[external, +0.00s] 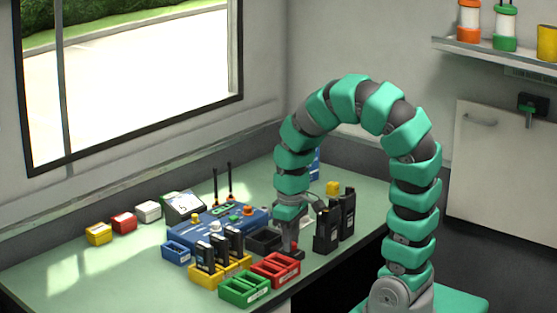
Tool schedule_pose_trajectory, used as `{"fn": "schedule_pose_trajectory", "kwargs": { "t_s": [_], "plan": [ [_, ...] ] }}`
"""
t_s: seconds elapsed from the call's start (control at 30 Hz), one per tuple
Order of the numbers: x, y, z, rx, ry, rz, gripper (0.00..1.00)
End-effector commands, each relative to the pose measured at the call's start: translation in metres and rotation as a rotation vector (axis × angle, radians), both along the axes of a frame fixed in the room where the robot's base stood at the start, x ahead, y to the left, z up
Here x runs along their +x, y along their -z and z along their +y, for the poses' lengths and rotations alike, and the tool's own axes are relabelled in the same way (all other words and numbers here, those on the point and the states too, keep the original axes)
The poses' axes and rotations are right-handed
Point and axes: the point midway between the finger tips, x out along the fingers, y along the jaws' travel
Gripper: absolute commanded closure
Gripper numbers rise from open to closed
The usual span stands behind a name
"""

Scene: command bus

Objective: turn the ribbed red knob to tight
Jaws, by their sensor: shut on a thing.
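My gripper (292,250) points straight down at the end of the green and grey arm, low over the table between a black tray and the black radios. It is shut on a small red part, which I take to be the red knob (299,254). Only a little of the knob shows beside the fingertips. Its ribs, any mark on it and how far it is turned are too small or hidden to tell.
A red tray (270,274) and green tray (243,289) lie just in front. Black radios (327,231) stand close on the right. A black tray (264,242) and blue console (230,222) with upright antennas lie left. The table's left front is clear.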

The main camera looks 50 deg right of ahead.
Motion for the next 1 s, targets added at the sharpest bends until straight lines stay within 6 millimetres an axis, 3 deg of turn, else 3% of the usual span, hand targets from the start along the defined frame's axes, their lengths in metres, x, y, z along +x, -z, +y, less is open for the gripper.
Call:
{"fn": "schedule_pose_trajectory", "kwargs": {
  "t_s": [1.0],
  "plan": [
    [-0.0007,-0.0027,-0.0003,-0.003,0.965,0.003,0.96]
  ]
}}
